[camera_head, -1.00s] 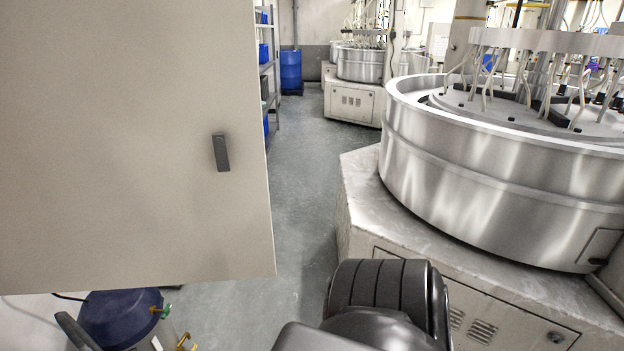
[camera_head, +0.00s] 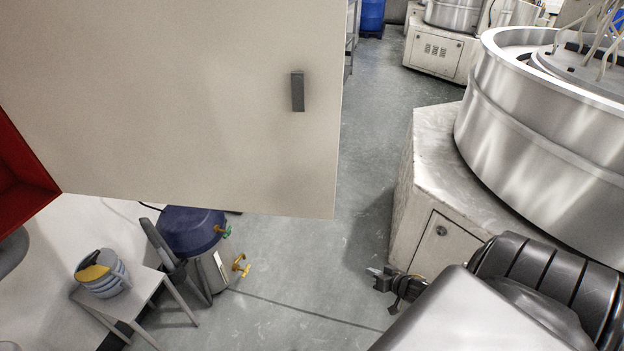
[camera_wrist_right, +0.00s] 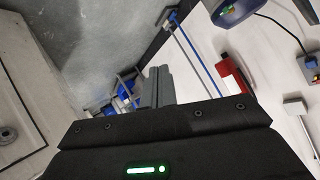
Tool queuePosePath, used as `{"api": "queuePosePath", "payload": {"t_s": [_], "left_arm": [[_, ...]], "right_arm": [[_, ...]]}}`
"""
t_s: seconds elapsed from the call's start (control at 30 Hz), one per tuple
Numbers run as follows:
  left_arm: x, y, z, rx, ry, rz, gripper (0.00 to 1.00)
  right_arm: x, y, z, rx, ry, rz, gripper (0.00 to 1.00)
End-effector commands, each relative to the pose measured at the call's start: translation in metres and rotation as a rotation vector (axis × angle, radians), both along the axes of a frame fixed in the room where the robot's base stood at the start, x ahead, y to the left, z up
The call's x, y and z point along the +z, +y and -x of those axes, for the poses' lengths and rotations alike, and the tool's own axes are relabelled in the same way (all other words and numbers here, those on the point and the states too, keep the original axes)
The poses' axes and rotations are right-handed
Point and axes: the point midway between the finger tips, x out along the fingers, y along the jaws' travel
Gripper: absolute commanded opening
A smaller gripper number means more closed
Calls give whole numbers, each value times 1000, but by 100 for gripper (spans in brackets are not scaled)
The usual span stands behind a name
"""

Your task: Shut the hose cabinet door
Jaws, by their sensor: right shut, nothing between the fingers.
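The hose cabinet door (camera_head: 190,100) is a large pale beige panel, standing open across the upper left of the head view. Its dark upright handle (camera_head: 298,91) is near the free right edge. Part of the red cabinet (camera_head: 22,165) shows at the left edge, beside the door's lower left corner. My right gripper (camera_head: 376,272) is low and right of the door, apart from it, over the floor. In the right wrist view its grey fingers (camera_wrist_right: 158,88) are together and empty. My left gripper is not in view.
A large steel lapping machine (camera_head: 540,130) on a pale base (camera_head: 425,190) stands on the right. Below the door are a blue-topped vessel (camera_head: 190,230) with brass fittings and a small stool (camera_head: 145,290) bearing a grey-yellow item. Grey floor (camera_head: 300,270) lies open between.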

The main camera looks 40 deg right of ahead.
Motion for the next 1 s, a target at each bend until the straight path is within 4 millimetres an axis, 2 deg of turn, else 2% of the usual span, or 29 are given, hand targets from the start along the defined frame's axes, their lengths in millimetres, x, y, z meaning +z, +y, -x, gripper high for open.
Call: {"api": "queuePosePath", "payload": {"t_s": [0.03,0.07,0.1,0.17,0.2,0.3,0.4,0.5,0.6,0.73,1.0], "left_arm": [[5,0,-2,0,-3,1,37],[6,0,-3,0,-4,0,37],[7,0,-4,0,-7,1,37],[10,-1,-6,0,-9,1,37],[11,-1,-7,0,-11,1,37],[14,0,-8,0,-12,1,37],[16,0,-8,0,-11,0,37],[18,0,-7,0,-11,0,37],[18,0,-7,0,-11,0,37],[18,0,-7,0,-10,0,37],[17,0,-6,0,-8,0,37]], "right_arm": [[59,-14,-33,31,-111,-96,0],[91,-17,-49,54,-166,-173,0],[133,-16,-67,92,-225,-280,0],[193,-9,-87,168,-279,-446,0],[230,0,-94,225,-289,-555,0],[306,26,-101,365,-246,-798,0],[361,52,-95,477,-142,-987,0],[396,72,-86,547,-31,-1115,0],[416,84,-78,583,54,-1188,0],[425,90,-74,599,100,-1227,0],[427,98,-79,599,98,-1232,0]]}}
